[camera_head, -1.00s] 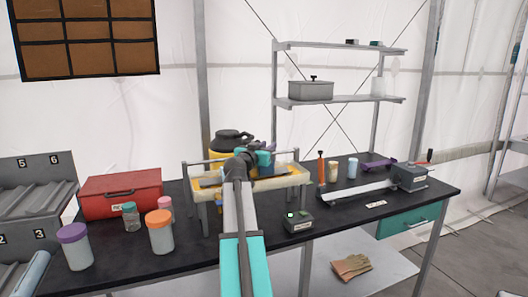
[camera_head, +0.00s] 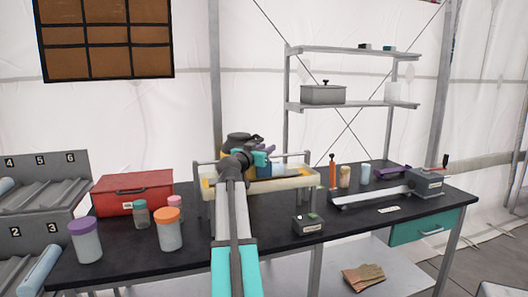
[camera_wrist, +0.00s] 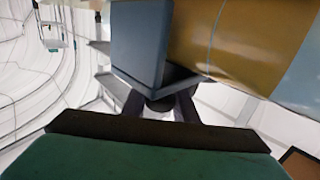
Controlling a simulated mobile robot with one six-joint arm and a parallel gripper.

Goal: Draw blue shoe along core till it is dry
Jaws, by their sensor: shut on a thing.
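The blue shoe (camera_wrist: 138,45) shows in the wrist view as a blue-grey block above my gripper (camera_wrist: 160,104). The dark fingers are shut on its underside. The core (camera_wrist: 225,45), a tan-brown rounded length with a thin pale line, lies right beside the shoe; whether they touch is unclear. A paler blue-grey stretch shows at its right. In the head view my gripper (camera_head: 246,158) is over the pale cradle (camera_head: 290,183), and my arm hides much of the core there. A small blue part of the shoe (camera_head: 263,159) shows past the gripper.
On the dark bench (camera_head: 190,256) a dark box with a green light (camera_head: 308,225) stands in front of the cradle. A red case (camera_head: 133,193) and lidded jars stand left. A long rail with a grey clamp (camera_head: 427,182) lies right. Bare bench shows at the front.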

